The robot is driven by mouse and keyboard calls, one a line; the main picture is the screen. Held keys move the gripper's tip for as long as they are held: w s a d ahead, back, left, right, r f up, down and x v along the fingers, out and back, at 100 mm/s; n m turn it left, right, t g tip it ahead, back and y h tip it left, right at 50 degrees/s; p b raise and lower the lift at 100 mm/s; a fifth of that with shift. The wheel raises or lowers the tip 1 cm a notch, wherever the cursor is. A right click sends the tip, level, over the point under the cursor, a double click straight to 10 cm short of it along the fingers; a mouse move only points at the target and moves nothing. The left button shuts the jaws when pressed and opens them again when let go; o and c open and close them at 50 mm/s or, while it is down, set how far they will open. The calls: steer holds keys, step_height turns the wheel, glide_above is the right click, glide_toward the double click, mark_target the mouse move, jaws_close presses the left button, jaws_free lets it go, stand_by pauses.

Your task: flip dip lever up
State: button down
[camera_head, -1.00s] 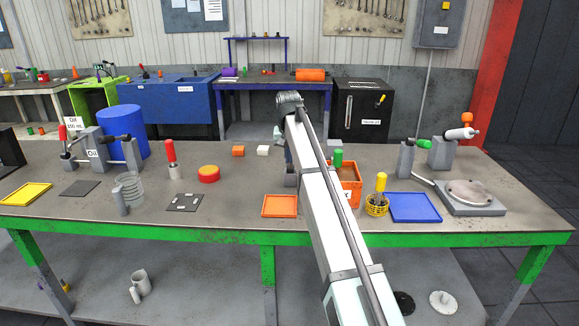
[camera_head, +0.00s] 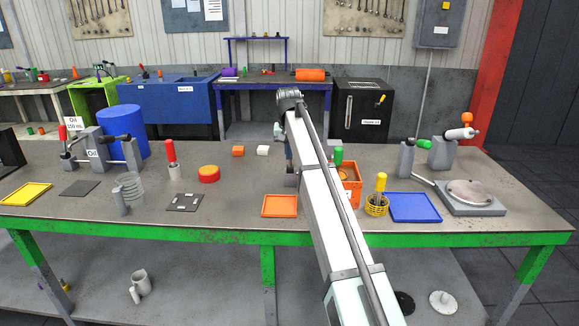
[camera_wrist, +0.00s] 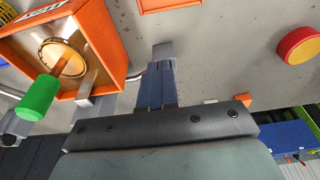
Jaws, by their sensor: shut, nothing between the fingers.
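The dip station appears to be the orange box (camera_head: 354,188) behind my arm, with a green-handled lever (camera_head: 339,155) showing beside it. In the wrist view the orange box (camera_wrist: 112,42) is at upper left, with a brass-coloured ring inside, and the green handle (camera_wrist: 38,97) is near its lower left corner. Whether the lever is up or down I cannot tell. My gripper (camera_wrist: 162,52) is shut and empty, to the right of the box and apart from the handle. In the head view my gripper (camera_head: 290,178) is partly hidden by my arm, low over the table.
An orange tray (camera_head: 265,207), a yellow basket (camera_head: 377,210) and a blue tray (camera_head: 438,208) line the front edge. A red-and-yellow puck (camera_head: 209,174) and small blocks lie to the left. Bare table (camera_head: 235,190) lies between puck and gripper.

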steer(key=shift+w+r, duration=0.1)
steer(key=shift+w, duration=0.1)
steer(key=shift+w+r, duration=0.25)
steer(key=shift+w, duration=0.35)
steer(key=shift+w+r, duration=0.2)
steer(key=shift+w, duration=0.25)
stand_by(0.4)
steer(key=shift+w+r, duration=0.15)
steer(key=shift+w, duration=0.55)
